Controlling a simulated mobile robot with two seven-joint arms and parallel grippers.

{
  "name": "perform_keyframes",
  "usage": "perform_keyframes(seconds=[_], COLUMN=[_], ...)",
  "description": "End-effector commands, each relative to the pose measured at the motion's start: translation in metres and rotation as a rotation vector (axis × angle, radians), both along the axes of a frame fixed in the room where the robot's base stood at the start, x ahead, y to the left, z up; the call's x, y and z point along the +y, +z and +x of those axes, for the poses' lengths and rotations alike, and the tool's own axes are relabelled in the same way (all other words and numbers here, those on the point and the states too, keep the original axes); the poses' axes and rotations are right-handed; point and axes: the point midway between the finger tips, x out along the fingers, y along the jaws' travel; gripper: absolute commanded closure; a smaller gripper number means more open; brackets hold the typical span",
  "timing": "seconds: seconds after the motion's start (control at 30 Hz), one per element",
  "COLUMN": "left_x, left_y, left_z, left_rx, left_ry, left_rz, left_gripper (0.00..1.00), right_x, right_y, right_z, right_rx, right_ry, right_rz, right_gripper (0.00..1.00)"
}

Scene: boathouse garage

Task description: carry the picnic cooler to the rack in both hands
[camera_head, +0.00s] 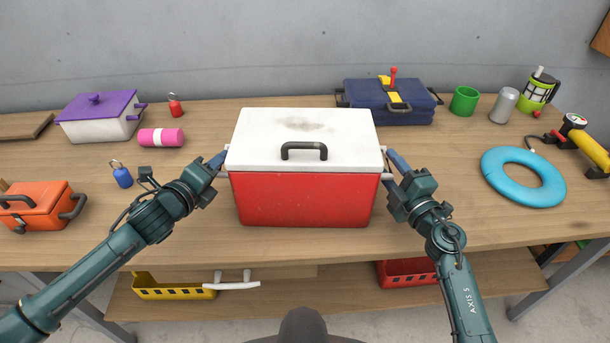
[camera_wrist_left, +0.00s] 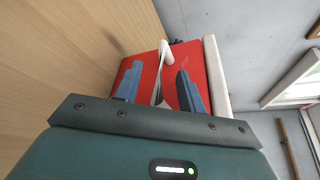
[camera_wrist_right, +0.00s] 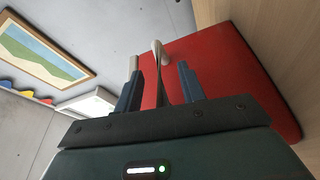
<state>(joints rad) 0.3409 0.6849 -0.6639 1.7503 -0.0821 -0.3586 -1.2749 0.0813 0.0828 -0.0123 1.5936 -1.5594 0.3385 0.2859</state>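The picnic cooler (camera_head: 305,198) has a red body and a white lid with a dark handle on top. It stands upright on the wooden workbench (camera_head: 440,225). White side handles stick out at both ends. My left gripper (camera_head: 218,164) is at the left end, its fingers apart on either side of the white handle (camera_wrist_left: 164,60). My right gripper (camera_head: 392,164) is at the right end, its fingers apart on either side of the other handle (camera_wrist_right: 158,62). Gaps show between fingers and handles in both wrist views. I cannot make out a rack.
On the left are a purple-lidded box (camera_head: 95,128), a pink roll (camera_head: 160,137) and an orange box (camera_head: 38,210). A navy case (camera_head: 385,110) stands behind the cooler. A blue ring (camera_head: 497,166) lies right. Yellow (camera_head: 173,291) and red (camera_head: 395,276) crates sit below the bench top.

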Motion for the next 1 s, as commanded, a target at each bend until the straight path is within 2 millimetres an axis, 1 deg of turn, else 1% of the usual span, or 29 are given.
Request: perform_keyframes(seconds=[0.03,0.2,0.57,1.0], left_x=[-0.003,-0.007,-0.008,-0.008], left_y=[-0.001,-0.005,-0.005,-0.005], left_z=[0.007,0.019,0.022,0.021], left_rx=[0.0,0.0,0.0,0.001], left_ry=[0.001,0.001,0.0,0.001], left_rz=[-0.003,-0.001,0.0,0.0], left_gripper=[0.6,0.6,0.6,0.96], right_x=[0.003,0.007,0.008,0.008], right_y=[0.001,0.002,0.001,0.001], right_z=[0.007,0.019,0.022,0.022], right_rx=[-0.001,0.0,0.001,0.001], right_ry=[0.0,0.0,0.0,0.0], right_rz=[0.001,-0.001,-0.001,-0.001], right_gripper=[0.6,0.6,0.6,0.96])
